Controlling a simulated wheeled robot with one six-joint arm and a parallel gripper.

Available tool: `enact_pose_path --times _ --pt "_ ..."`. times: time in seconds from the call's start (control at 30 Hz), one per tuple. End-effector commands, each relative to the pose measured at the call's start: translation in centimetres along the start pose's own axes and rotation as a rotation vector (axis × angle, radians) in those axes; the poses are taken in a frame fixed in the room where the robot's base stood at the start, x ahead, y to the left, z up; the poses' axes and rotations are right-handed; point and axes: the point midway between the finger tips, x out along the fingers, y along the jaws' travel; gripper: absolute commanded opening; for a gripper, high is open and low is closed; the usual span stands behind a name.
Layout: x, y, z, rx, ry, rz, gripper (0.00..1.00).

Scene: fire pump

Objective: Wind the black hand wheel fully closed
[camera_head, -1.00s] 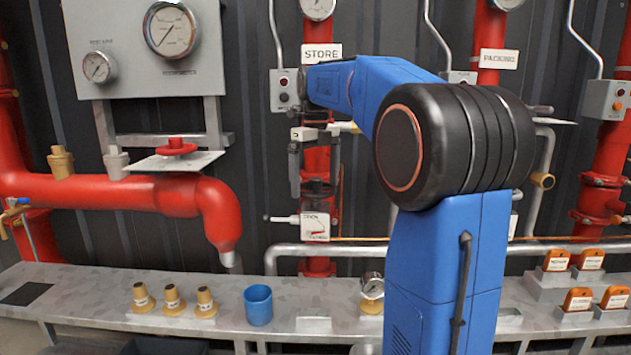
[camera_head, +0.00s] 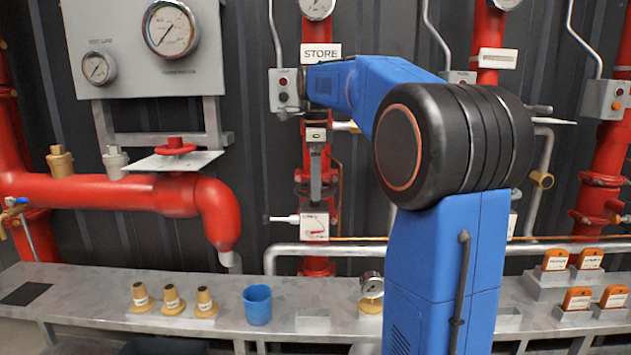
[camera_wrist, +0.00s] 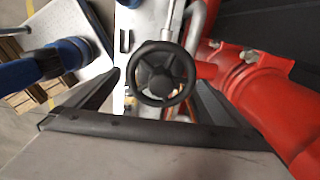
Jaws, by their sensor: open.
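The black hand wheel (camera_wrist: 160,73) is spoked and round, in the middle of the wrist view. Small gaps show between the rim and the fingers, and I cannot tell how deep the fingers reach.
A white plate with a red mark (camera_head: 315,226) and a white lever (camera_head: 284,218) are below the wheel. A large red pipe (camera_wrist: 265,100) lies close on the right in the wrist view. A blue cup (camera_head: 257,305) and several brass fittings (camera_head: 172,301) stand on the bench.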

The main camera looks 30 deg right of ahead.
Motion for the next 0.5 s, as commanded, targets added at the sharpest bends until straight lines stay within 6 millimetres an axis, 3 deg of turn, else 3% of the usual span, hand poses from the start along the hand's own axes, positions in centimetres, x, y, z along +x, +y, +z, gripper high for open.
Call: enact_pose_path --times 0.2,0.5 --pt "0.00 -0.04 -0.04 -0.189 0.000 0.000 1.00" --pt "0.00 -0.08 -0.04 -0.341 0.000 0.000 1.00"
